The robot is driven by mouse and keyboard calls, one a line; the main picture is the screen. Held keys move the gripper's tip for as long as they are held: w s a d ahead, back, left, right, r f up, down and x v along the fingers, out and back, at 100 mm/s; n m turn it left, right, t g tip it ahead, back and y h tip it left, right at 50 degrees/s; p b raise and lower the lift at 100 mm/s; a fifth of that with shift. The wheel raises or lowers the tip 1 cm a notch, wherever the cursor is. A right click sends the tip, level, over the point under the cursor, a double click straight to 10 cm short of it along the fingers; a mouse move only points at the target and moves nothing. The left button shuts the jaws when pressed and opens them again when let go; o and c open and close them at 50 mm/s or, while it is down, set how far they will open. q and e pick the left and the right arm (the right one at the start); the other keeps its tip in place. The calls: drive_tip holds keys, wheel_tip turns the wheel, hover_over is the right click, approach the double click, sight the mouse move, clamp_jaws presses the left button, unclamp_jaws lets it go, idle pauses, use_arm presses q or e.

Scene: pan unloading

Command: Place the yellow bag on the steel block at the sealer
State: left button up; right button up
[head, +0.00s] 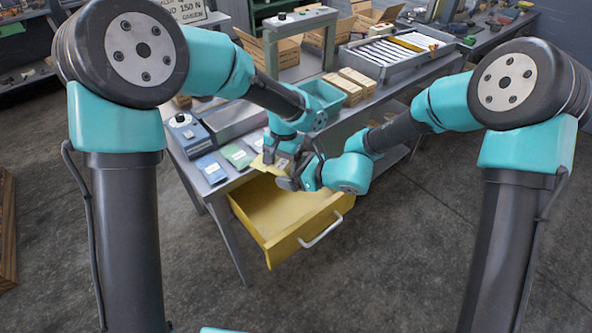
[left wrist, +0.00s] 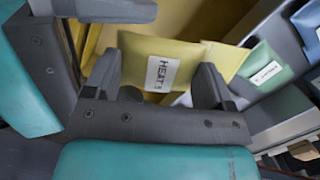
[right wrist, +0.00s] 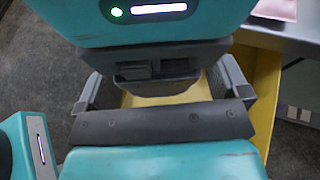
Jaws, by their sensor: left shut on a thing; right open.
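The yellow bag (head: 263,165) is held over the bench's front edge, above the open drawer. It has a white label reading like "HEAT 3" in the left wrist view (left wrist: 170,57). My left gripper (head: 277,156) is shut on it; its fingers (left wrist: 158,80) stand on either side of the bag. My right gripper (head: 287,184) is open, just below and right of the bag; in the right wrist view its fingers (right wrist: 160,88) are apart, facing a teal part of my other arm. A grey metal block (head: 233,119) lies beside a blue device with a knob (head: 187,133), apparently the sealer.
A green bag (head: 238,156) and a blue bag (head: 211,169) lie on the bench near its front edge. The yellow drawer (head: 268,249) stands open below. A teal bin (head: 322,97) and cartons (head: 343,88) stand behind my grippers.

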sight(285, 160)
drive_tip(key=shift+c, duration=0.2)
drive_tip(key=c, duration=0.9)
use_arm(q)
drive_tip(key=o, duration=0.9)
use_arm(e)
drive_tip(key=shift+c, duration=0.5)
use_arm(q)
drive_tip(key=r, duration=0.4)
drive_tip(key=w+r, duration=0.1)
drive_tip(key=r, duration=0.7)
drive_tip(key=shift+w+d, duration=0.3)
drive_tip(key=shift+d, duration=0.1)
use_arm(e)
drive_tip(key=shift+s+f, duration=0.1)
